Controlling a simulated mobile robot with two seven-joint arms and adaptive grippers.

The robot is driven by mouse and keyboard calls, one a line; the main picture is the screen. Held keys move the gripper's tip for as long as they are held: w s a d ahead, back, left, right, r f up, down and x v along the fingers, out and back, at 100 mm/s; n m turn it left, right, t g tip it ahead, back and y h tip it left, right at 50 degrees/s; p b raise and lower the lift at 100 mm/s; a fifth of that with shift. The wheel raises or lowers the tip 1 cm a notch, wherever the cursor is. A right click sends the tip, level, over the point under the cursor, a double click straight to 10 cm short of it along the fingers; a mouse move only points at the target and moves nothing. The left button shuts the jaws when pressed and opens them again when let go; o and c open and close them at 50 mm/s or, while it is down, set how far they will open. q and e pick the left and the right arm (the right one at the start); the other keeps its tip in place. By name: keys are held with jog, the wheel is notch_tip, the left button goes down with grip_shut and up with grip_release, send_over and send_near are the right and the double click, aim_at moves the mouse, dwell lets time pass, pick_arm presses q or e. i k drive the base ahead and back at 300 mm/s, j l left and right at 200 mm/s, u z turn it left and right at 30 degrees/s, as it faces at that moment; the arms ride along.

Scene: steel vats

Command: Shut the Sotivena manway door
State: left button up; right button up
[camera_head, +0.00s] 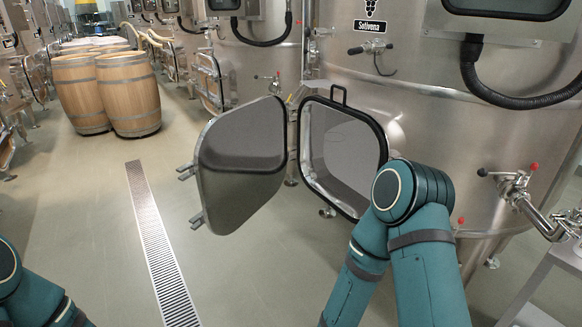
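The Sotivena manway door (242,160) is a rounded steel plate standing wide open, swung out to the left of its opening. Its hinge side is by the left edge of the manway opening (343,157), which has a dark gasket rim. Two small latch tabs stick out from the door's free left edge. The vat (415,90) carries a Sotivena label (370,27). My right arm reaches up in front of the vat, its bend just right of the opening and covering its lower right edge. My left arm shows only at the lower left corner. Neither gripper is in view.
A floor drain grate (160,245) runs along the floor left of the door. Wooden barrels (128,92) stand at the back left. A valve with a red knob (515,183) and a pipe stick out at the right. The floor left of the door is clear.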

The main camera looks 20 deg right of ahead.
aim_at(239, 164)
jog(key=i+j+z, duration=0.1)
jog(key=z, duration=0.3)
jog(key=i+j+z, duration=0.1)
jog(key=j+z, duration=0.4)
jog(key=z, duration=0.25)
jog(key=i+j+z, duration=0.1)
jog(key=j+z, duration=0.15)
jog(key=j, duration=0.2)
jog(key=j+z, duration=0.25)
jog(key=j, duration=0.25)
jog(key=j+z, duration=0.25)
jog(key=j, duration=1.3)
jog(key=k+j, duration=0.15)
jog(key=j, duration=0.9)
